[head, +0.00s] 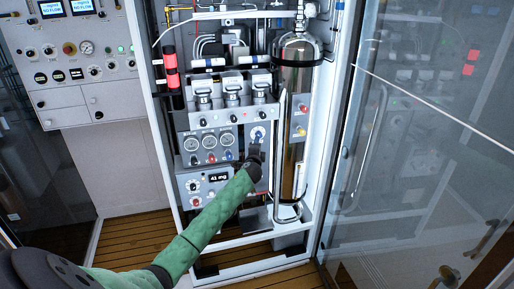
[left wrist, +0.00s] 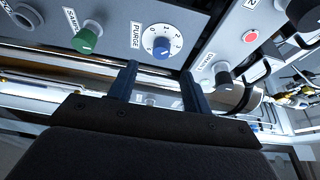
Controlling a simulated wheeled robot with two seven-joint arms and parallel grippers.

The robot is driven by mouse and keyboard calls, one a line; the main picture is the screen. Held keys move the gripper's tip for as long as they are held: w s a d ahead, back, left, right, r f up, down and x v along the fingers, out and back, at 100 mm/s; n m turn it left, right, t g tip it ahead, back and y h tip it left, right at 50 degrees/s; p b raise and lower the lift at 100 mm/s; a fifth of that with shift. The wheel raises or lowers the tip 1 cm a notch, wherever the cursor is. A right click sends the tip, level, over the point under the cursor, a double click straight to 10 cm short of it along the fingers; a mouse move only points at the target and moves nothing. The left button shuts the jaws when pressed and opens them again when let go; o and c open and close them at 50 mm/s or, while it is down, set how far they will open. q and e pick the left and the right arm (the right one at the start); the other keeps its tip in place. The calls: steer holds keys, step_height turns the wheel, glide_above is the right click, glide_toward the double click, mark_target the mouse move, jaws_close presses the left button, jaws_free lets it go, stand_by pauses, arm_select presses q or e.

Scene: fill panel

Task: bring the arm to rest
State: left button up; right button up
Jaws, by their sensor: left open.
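My left arm reaches up from the bottom left in its green sleeve. Its dark gripper (head: 256,157) is in front of the lower right of the cabinet's control panel. In the left wrist view the gripper (left wrist: 160,76) is open, with two dark blue fingers apart and nothing visible between them. Just beyond the fingertips is a white dial with a blue knob (left wrist: 162,46), labelled PURGE. It also shows in the head view as a dial (head: 257,133) just above the gripper. A gap to the knob seems to show, but contact is hard to judge. My right gripper is not in view.
A green knob (left wrist: 88,38) and a dark knob (left wrist: 222,77) flank the dial. A steel cylinder (head: 296,120) stands right of the panel. The open glass door (head: 420,150) borders the right. Wooden floor (head: 135,236) lies below.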

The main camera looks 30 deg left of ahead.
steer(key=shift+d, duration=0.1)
